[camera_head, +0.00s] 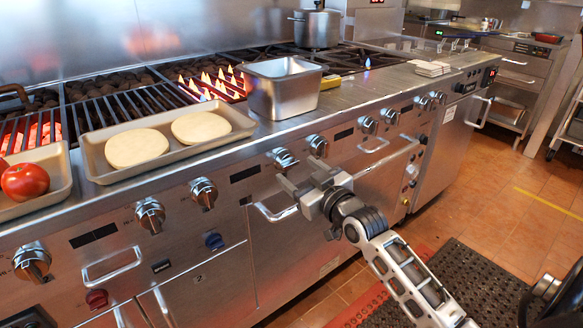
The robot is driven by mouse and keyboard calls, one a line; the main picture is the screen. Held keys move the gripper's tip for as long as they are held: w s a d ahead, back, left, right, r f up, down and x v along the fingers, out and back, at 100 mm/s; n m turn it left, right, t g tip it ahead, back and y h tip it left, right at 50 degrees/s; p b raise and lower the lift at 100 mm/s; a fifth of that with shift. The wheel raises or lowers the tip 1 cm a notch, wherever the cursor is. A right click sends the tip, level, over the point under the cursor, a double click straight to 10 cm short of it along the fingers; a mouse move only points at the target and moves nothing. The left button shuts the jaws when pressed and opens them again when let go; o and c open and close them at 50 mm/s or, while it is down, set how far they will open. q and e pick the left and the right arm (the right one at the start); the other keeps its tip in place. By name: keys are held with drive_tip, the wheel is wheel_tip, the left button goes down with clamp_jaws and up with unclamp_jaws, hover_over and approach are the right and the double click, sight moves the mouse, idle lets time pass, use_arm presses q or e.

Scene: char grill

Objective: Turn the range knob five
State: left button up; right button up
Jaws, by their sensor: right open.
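A row of silver range knobs runs along the steel front panel. Counting visible knobs from the left, the fifth (317,145) is just above my right gripper (300,174). The neighbouring knob (283,159) is just up and left of the gripper. My right gripper is open and empty, its fingers pointing toward the panel below these two knobs. It appears apart from both, though the exact gap in depth cannot be told. No number is readable on the knobs. My left gripper is not in view.
Flames rise from the grill behind. Door handles (276,212) stick out near the gripper.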

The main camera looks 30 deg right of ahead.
sight(291, 166)
drive_tip(key=shift+w, duration=1.85)
drive_tip(key=c, duration=1)
drive_tip(key=shift+o, duration=0.2)
